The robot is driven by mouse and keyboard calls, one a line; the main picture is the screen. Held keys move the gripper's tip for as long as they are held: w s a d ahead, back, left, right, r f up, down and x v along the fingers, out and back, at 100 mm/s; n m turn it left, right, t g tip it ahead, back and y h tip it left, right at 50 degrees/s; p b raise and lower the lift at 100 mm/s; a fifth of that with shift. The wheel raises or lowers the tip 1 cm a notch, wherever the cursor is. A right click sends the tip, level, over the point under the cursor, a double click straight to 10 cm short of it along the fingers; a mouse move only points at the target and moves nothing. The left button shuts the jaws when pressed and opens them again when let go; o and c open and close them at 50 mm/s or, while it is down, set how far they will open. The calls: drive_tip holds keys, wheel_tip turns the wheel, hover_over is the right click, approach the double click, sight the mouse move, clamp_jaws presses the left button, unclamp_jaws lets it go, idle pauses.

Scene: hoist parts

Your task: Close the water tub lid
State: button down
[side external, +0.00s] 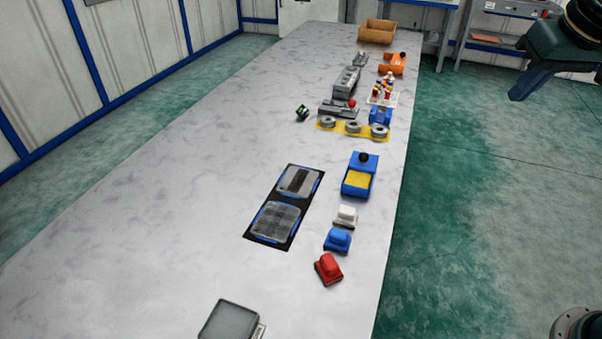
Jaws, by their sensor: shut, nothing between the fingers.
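Two flat tubs with clear greyish lids and blue edges sit on a black mat (254,236) in the middle of the table: a nearer one (275,222) and a farther one (299,181). Both lids look flat and down, but the tubs are too small to tell whether they are latched. I cannot tell which container is the water tub. A grey shallow box (229,321) with a white label is cut off by the bottom edge; whether it has a lid is unclear. My gripper is not in view; only dark parts of my arm show at the upper right.
Right of the mat stand a blue holder with a yellow pad (357,180), a white block (345,217), a blue block (338,240) and a red block (328,269). Farther back are grey rolls on a yellow strip (353,128) and a brown bin (377,32). The table's left side is clear.

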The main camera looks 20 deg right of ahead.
drive_tip(key=w+f+m, duration=0.1)
drive_tip(key=w+m, duration=0.1)
drive_tip(key=w, duration=0.9)
drive_tip(key=m+g+h, duration=0.2)
drive_tip(key=m, duration=0.4)
hover_over(365, 155)
drive_tip(key=w+d, duration=0.2)
wheel_tip(365, 155, down, 19)
drive_tip(key=shift+d, duration=0.15)
drive_tip(key=shift+f, duration=0.1)
drive_tip(key=x, duration=0.9)
drive_tip(key=shift+s+f, duration=0.15)
drive_tip(key=shift+f, duration=0.2)
drive_tip(key=shift+s+a+f, duration=0.15)
drive_tip(key=shift+s+a, duration=0.35)
drive_tip(key=shift+a, duration=0.2)
drive_tip(key=shift+s+a+f, duration=0.15)
drive_tip(key=shift+s+a, duration=0.35)
drive_tip(key=shift+a, duration=0.15)
drive_tip(key=shift+a, duration=0.1)
